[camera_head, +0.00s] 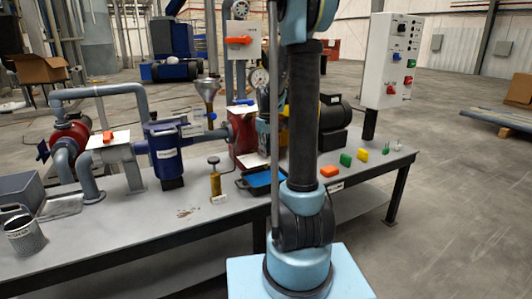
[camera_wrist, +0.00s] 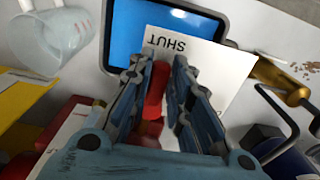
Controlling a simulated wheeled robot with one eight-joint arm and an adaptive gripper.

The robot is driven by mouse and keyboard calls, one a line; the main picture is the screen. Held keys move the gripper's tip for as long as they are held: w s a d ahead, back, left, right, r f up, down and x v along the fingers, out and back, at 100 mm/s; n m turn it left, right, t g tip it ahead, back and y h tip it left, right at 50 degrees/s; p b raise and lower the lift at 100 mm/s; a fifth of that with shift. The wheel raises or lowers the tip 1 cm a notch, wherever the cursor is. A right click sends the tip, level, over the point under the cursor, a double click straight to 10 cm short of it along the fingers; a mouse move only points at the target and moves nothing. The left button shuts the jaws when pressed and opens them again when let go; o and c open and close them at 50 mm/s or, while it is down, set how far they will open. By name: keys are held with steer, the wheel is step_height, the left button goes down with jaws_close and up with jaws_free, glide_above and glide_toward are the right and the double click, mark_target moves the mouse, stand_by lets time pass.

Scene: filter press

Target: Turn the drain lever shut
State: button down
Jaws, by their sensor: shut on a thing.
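The red drain lever (camera_wrist: 155,92) stands between the two fingers of my gripper (camera_wrist: 163,72) in the wrist view. The fingers are shut on it. A white plate (camera_wrist: 222,72) behind the lever reads SHUT, upside down in this view. A blue tray (camera_wrist: 127,40) with a grey rim lies beyond the plate. In the head view my gripper (camera_head: 264,128) is mostly hidden behind my arm, beside a red body (camera_head: 243,128) and above the blue tray (camera_head: 259,184). The lever itself cannot be made out there.
A brass hand pump (camera_head: 214,182) stands left of the tray; its brass part (camera_wrist: 283,80) shows at right in the wrist view. A blue filter housing (camera_head: 168,160) and grey pipes are further left.

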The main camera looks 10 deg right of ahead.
steer(key=c, duration=1.5)
jaws_free()
steer(key=shift+w, duration=0.1)
step_height(320, 180, up, 12)
steer(key=shift+f, duration=0.1)
steer(key=s+f+m+t, duration=0.1)
steer(key=s+f+m, duration=0.15)
steer(key=s, duration=1.65)
steer(key=shift+m+t, duration=0.55)
steer(key=shift+t, duration=0.05)
steer(key=s+f, duration=0.4)
steer(key=s, duration=0.1)
steer(key=s+f, duration=0.3)
steer(key=s, duration=0.2)
steer(key=s+f, duration=0.4)
steer(key=shift+s+a+f, duration=0.2)
steer(key=shift+s+f, duration=0.15)
steer(key=shift+s, duration=0.05)
